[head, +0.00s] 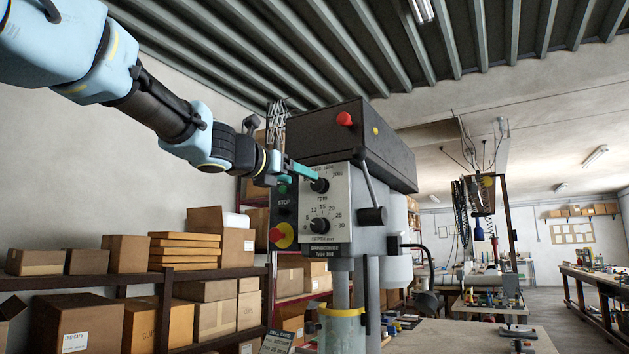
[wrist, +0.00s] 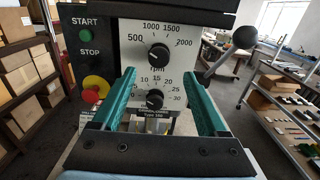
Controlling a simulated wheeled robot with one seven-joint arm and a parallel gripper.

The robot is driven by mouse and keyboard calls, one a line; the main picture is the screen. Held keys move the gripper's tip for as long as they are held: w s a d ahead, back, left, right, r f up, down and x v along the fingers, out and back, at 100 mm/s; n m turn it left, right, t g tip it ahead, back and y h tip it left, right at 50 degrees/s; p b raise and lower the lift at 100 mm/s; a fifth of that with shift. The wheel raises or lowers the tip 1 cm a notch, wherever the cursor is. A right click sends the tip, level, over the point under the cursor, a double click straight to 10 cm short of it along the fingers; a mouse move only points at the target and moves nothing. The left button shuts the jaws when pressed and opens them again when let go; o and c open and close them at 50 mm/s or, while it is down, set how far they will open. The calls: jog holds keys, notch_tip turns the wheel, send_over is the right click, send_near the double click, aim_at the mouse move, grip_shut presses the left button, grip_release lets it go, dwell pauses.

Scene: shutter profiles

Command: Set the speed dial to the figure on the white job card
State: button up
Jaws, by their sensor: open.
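The speed dial is a black round knob marked rpm, on the white panel of a drill press; it shows in the head view (head: 320,185) and the wrist view (wrist: 159,54). Its scale reads 500, 1000, 1500, 2000. I cannot read its pointer surely. My gripper, with teal fingers, is open and empty in the wrist view (wrist: 158,72). Its tips appear left and right, slightly below the speed dial. In the head view the gripper (head: 300,175) is close to the panel; I cannot tell if it touches. I cannot make out a white job card.
A second black dial (wrist: 155,99), scaled to 30, sits below the speed dial. Left are a green START button (wrist: 86,35) and a red stop knob on yellow (wrist: 95,88). A black-knobbed lever (wrist: 245,38) stands right. Boxed shelves (head: 190,272) stand left.

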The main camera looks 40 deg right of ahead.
aim_at(316, 184)
jog(key=p+x, duration=0.1)
jog(key=x, duration=0.6)
jog(key=shift+p, duration=0.3)
jog(key=shift+c, duration=0.4)
jog(key=shift+w, duration=0.1)
grip_shut()
